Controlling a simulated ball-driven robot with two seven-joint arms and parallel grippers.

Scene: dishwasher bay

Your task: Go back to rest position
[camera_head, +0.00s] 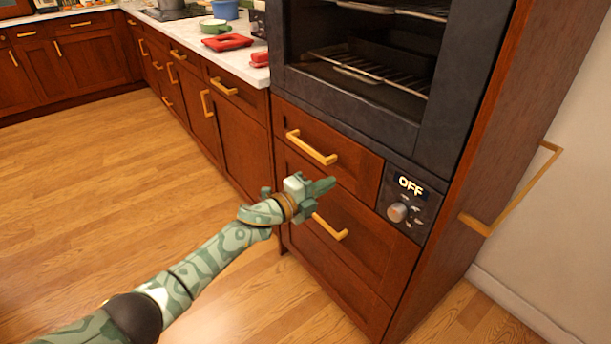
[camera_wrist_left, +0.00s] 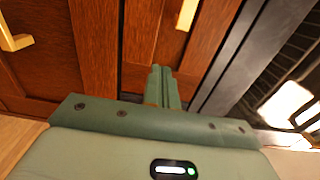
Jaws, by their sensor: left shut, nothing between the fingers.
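My left gripper (camera_head: 322,187) reaches in from the lower left of the head view, in front of the wooden drawers below the oven. Its fingers are shut with nothing between them. In the left wrist view my left gripper (camera_wrist_left: 162,75) also shows, its fingers together and pointing toward the brown cabinet fronts. In the head view it lies between the upper drawer handle (camera_head: 312,148) and the lower drawer handle (camera_head: 330,227); whether it touches the drawer front I cannot tell. My right gripper is not in either view.
The built-in oven (camera_head: 365,75) shows wire racks inside, and its control panel (camera_head: 408,200) reads OFF. A counter (camera_head: 190,50) at the back left bears a red tray (camera_head: 227,42) and a green pot (camera_head: 214,27). The wooden floor (camera_head: 90,180) to the left is clear.

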